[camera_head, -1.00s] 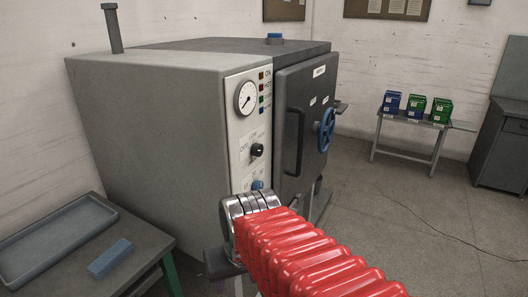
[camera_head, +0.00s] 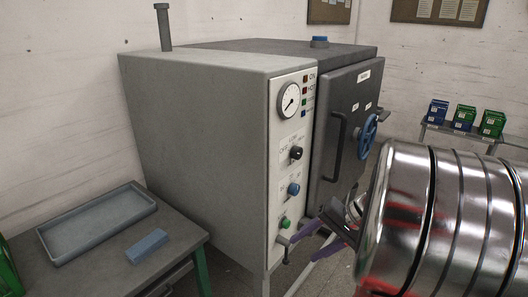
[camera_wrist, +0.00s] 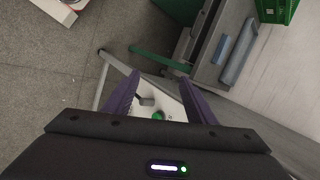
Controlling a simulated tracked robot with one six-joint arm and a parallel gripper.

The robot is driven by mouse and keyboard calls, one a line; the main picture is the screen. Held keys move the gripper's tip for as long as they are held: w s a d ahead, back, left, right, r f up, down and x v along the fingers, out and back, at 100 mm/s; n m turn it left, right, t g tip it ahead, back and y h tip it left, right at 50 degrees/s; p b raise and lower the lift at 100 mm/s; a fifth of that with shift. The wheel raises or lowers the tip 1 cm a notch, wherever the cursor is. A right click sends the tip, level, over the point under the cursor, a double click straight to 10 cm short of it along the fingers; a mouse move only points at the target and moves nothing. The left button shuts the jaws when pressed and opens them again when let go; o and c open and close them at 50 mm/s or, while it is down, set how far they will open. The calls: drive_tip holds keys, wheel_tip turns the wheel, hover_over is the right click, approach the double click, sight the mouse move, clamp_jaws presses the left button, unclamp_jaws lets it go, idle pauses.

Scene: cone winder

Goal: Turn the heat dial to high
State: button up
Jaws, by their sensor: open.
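The heat dial appears to be the black knob (camera_head: 296,153) on the white control panel (camera_head: 274,167), with small lettering around it. Its exact pointer direction is too small to tell. A blue knob (camera_head: 293,188) and a green button (camera_head: 285,222) sit below it. My gripper (camera_head: 308,236), with purple fingers, is low in front of the panel, below and right of the black knob and apart from it. In the wrist view my gripper (camera_wrist: 160,76) is open, and the green button (camera_wrist: 157,115) shows between its fingers. The black knob cannot be made out there.
The oven door (camera_head: 342,125) with its dark handle and blue wheel (camera_head: 367,134) is right of the panel. A table (camera_head: 185,232) with a grey tray (camera_head: 97,222) and blue block (camera_head: 147,246) stands left. Boxes (camera_head: 464,118) stand on a rack at right.

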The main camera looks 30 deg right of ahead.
drive_tip(key=w+d+r+t, duration=0.2)
drive_tip(key=d+t, duration=0.1)
drive_tip(key=d, duration=0.4)
drive_tip(key=w+d+r+t, duration=0.1)
drive_tip(key=d+r+t, duration=0.25)
drive_tip(key=d, duration=0.25)
drive_tip(key=n+t, duration=0.5)
drive_tip(key=n, duration=0.1)
approach(301, 153)
drive_tip(key=d+v, duration=0.1)
drive_tip(key=v, duration=0.4)
drive_tip(key=shift+w+a+r+n+y, duration=0.15)
drive_tip(key=shift+a+n+y, duration=0.1)
drive_tip(key=shift+n+y, duration=0.25)
drive_tip(key=x, duration=1.3)
drive_tip(key=shift+w+a+f, duration=0.2)
drive_tip(key=shift+w, duration=0.15)
drive_tip(key=shift+c, duration=0.5)
drive_tip(key=c, duration=0.9)
